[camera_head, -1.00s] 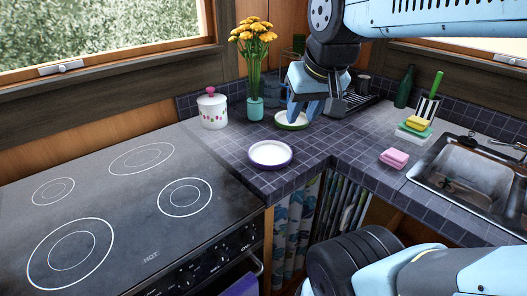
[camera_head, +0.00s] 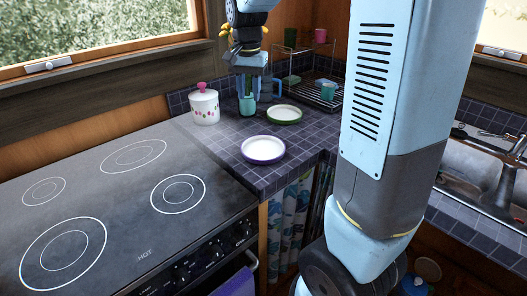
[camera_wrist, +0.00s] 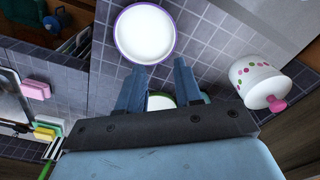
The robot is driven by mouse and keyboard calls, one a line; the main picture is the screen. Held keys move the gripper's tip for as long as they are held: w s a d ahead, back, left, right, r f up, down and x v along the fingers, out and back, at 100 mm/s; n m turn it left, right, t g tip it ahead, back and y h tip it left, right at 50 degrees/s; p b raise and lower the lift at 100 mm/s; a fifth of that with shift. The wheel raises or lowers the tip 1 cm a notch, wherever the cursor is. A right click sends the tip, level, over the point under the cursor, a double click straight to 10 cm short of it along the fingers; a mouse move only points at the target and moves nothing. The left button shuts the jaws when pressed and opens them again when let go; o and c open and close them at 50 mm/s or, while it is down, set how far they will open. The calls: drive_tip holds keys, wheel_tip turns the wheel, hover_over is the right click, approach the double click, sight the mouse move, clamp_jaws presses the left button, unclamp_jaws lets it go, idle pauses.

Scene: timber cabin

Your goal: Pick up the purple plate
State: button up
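The purple plate (camera_head: 263,149) is white inside with a purple rim. It lies flat on the dark tiled counter near the stove, and it also shows at the top of the wrist view (camera_wrist: 146,34). My gripper (camera_head: 259,94) is above the back of the counter by the vase, behind and above the purple plate. In the wrist view its two blue fingers (camera_wrist: 158,66) are spread apart, with the plate just beyond their tips and not between them. Nothing is held.
A green-rimmed plate (camera_head: 285,115) lies behind the purple one. A teal vase (camera_head: 247,105) and a lidded white canister (camera_head: 204,107) stand nearby. A dish rack (camera_head: 322,94) is at the back. The black stove (camera_head: 120,215) is left; the sink (camera_head: 480,170) is right.

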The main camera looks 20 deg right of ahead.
drive_tip(key=m+g, duration=0.1)
drive_tip(key=m, duration=0.1)
hover_over(244, 146)
drive_tip(key=w, duration=0.2)
wheel_tip(244, 146, down, 4)
drive_tip(key=f, duration=0.1)
drive_tip(key=shift+h, duration=0.4)
wheel_tip(244, 146, down, 9)
drive_tip(key=shift+r, duration=0.15)
drive_tip(key=f, duration=0.2)
drive_tip(key=s+f, duration=0.1)
drive_tip(key=shift+f, duration=0.35)
drive_tip(key=shift+d+f, duration=0.1)
drive_tip(key=shift+f, duration=0.6)
clamp_jaws()
